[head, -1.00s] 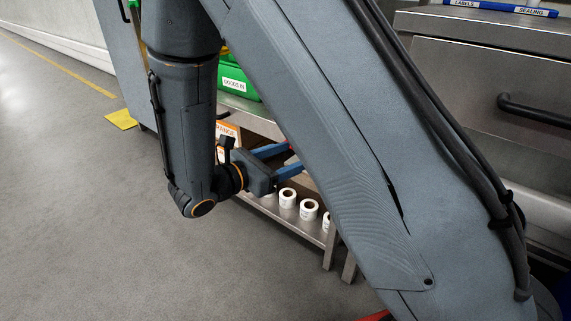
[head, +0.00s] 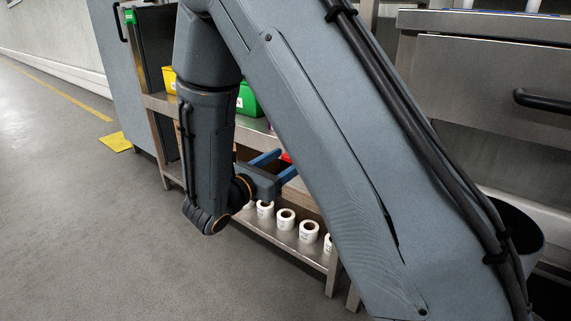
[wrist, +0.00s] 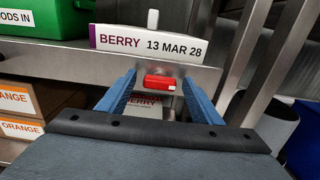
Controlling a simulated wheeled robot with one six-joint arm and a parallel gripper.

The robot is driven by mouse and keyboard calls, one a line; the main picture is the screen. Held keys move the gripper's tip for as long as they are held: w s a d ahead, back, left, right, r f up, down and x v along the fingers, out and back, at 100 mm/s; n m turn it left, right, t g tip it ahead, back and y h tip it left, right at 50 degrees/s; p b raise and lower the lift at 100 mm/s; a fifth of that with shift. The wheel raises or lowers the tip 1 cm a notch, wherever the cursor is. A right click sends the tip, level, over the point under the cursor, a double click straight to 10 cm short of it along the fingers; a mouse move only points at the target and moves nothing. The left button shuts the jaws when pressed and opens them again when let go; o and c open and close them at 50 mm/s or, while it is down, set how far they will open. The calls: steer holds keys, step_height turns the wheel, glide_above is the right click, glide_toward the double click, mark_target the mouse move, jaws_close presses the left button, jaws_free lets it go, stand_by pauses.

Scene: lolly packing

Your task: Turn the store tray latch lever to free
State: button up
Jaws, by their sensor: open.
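I cannot tell how deep the fingertips reach. In the head view my gripper (head: 280,165) points right at the shelf unit; a bit of red (head: 286,157) shows by the fingers. The store tray itself is not clearly seen.
A green bin (wrist: 45,17) stands on the shelf at left. Orange-labelled boxes (wrist: 18,97) lie below it. White rolls (head: 286,219) line the lower shelf (head: 275,238). A metal leg (wrist: 245,55) and a grey cylinder (wrist: 275,125) are at right.

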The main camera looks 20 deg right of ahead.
steer(key=shift+d, duration=0.1)
steer(key=c, duration=1.1)
steer(key=shift+o, duration=0.2)
steer(key=shift+m, duration=0.4)
steer(key=m+p, duration=0.2)
steer(key=m, duration=0.2)
steer(key=shift+s, duration=0.1)
steer(key=m, duration=0.4)
steer(key=shift+d+m+p, duration=0.1)
steer(key=shift+m+p, duration=0.2)
steer(key=shift+p, duration=0.1)
steer(key=shift+f+m+b, duration=0.15)
steer(key=shift+m+b, duration=0.1)
steer(key=shift+m, duration=1.85)
steer(key=shift+f+m+b, duration=0.1)
steer(key=shift+m+b, duration=0.1)
steer(key=shift+m, duration=1.9)
